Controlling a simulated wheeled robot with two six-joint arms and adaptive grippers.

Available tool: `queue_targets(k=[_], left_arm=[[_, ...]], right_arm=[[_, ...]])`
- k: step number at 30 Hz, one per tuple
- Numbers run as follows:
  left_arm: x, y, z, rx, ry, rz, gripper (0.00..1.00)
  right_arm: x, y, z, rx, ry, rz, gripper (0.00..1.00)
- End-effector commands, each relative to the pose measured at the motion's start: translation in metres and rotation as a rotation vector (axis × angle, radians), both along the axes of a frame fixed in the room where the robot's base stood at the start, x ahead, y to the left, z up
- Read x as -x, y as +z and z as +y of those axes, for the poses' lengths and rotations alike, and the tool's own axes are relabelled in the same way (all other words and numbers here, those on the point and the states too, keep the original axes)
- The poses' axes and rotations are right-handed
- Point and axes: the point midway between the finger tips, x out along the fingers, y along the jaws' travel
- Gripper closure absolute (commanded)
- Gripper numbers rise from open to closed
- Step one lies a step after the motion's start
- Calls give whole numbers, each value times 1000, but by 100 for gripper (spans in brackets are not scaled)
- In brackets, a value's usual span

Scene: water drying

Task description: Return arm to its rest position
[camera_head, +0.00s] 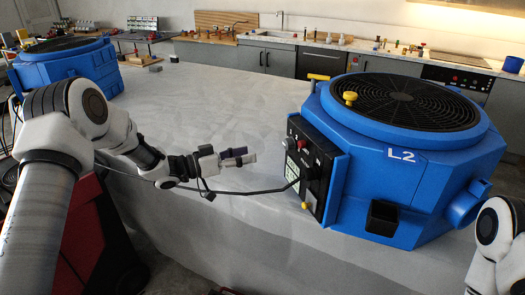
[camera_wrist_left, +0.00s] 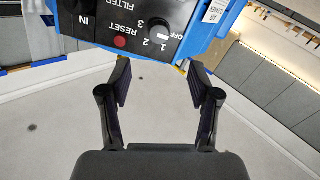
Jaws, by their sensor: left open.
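My left arm (camera_head: 120,135) reaches in from the left over the pale table. My left gripper (camera_head: 245,157) is open and empty, pointing at the control panel (camera_head: 308,165) of the blue machine marked L2 (camera_head: 410,185), with a gap between them. In the left wrist view, the two fingers (camera_wrist_left: 160,80) are spread below the panel (camera_wrist_left: 125,30), whose dial (camera_wrist_left: 159,31) is marked OFF, 1, 2, 3, beside a red reset button (camera_wrist_left: 119,42). The dial's exact setting is hard to tell. Part of my right arm (camera_head: 500,235) shows at the right edge; its gripper is out of view.
A black cable (camera_head: 245,192) runs from the panel just below my left gripper. Another blue machine (camera_head: 65,65) stands at the far left. The table (camera_head: 200,105) between the machines is mostly clear. A counter (camera_head: 300,42) with small items lines the back.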

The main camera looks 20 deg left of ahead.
Motion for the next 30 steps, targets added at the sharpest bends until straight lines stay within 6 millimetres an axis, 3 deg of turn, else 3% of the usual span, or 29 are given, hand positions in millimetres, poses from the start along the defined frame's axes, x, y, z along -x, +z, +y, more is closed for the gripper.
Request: queue_targets(k=[14, 17, 20, 23, 27, 30], left_arm=[[4, 0, 4, -1, -1, 0, 38], [5, -12, 3, -3, -4, 16, 38], [13, -47, -14, -17, -33, 71, 38], [37, -100, -43, -8, -58, 194, 38], [84, -188, -74, 0, 37, 446, 38], [128, -247, -83, -53, 141, 619, 38]], right_arm=[[0, 0, 0, 0, 0, 0, 60], [0, -2, 0, 0, 0, 0, 60], [0, -5, 0, 0, 0, 0, 60], [0, -10, 0, 0, 0, 0, 60], [0, -14, 0, 0, 0, 0, 60], [0, -17, 0, 0, 0, 0, 60]])
